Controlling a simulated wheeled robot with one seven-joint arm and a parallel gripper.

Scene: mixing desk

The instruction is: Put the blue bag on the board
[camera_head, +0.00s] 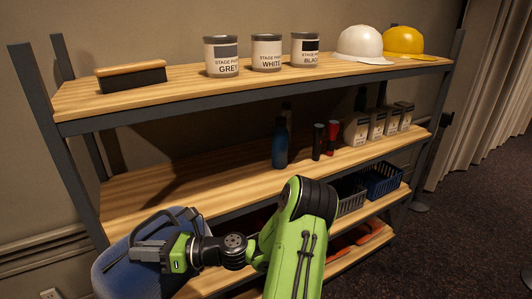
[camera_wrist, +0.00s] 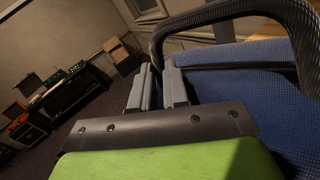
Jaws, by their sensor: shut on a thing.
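The blue bag (camera_head: 113,277) is at the lower left of the head view, in front of the shelf unit. My gripper (camera_head: 150,251) is over its top, shut on the bag's dark handle. In the wrist view the bag (camera_wrist: 262,90) fills the right side, and its handle arches from the fingertips of my gripper (camera_wrist: 160,72) to the right. The exact grip on the handle is partly hidden by the fingers. The bag's underside is out of view. Wooden shelf boards show behind it, including the middle one (camera_head: 215,180); I cannot tell which is the task's board.
The top board (camera_head: 190,80) carries a brush, paint cans (camera_head: 222,57) and two helmets (camera_head: 360,44). The middle board has a blue bottle (camera_head: 280,144), small cylinders and boxes at right; its left part is clear. Baskets (camera_head: 382,181) stand lower right. Dark posts (camera_head: 45,110) edge the unit.

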